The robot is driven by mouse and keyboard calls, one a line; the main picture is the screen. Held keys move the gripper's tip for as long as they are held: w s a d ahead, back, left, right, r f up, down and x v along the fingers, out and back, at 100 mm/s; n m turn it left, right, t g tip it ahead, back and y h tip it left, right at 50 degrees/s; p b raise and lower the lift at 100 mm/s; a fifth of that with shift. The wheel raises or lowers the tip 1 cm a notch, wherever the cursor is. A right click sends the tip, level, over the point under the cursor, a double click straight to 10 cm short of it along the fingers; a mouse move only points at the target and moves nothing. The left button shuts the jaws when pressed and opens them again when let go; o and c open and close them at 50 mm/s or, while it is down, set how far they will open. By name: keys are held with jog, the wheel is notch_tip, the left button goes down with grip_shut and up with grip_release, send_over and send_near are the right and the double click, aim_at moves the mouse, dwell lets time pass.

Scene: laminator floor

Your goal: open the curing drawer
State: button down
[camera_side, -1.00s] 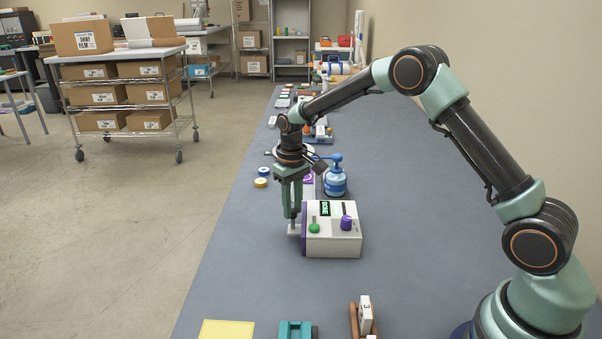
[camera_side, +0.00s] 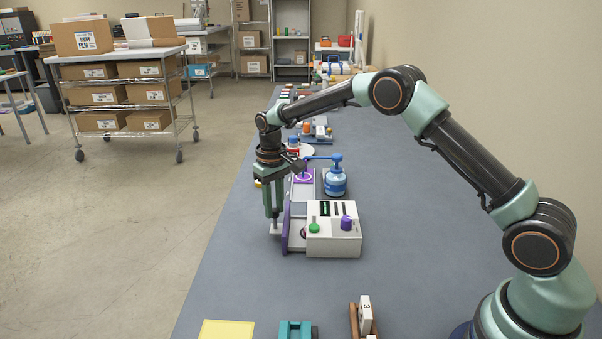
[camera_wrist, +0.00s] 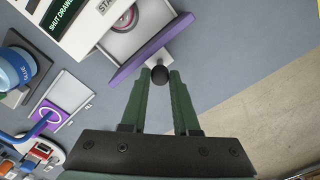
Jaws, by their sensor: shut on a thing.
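The curing unit (camera_side: 333,240) is a white box with a green knob, a purple knob and a dark display on top. Its display (camera_wrist: 64,15) reads "SHUT DRAWER" in the wrist view. The curing drawer's purple front (camera_side: 287,231) stands out from the box's left side, with a gap showing behind it. In the wrist view, the grey drawer tray (camera_wrist: 142,38) is exposed behind the purple front (camera_wrist: 142,63), and part of a round item shows in it. My gripper (camera_side: 273,221) is shut on the drawer's handle, whose dark round end (camera_wrist: 160,73) shows between the fingers.
A yellow sheet (camera_side: 226,330), a teal block (camera_side: 295,330) and a wooden holder (camera_side: 362,318) lie at the front. The bench left of the drawer is clear to its edge.

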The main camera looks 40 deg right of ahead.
jog(key=shift+w+a, duration=1.55)
jog(key=shift+w, duration=0.15)
jog(key=c, duration=0.7)
grip_release()
jog(key=shift+o, duration=0.2)
jog(key=shift+s, duration=0.1)
notch_tip(320, 180, up, 12)
jog(key=shift+r, duration=0.15)
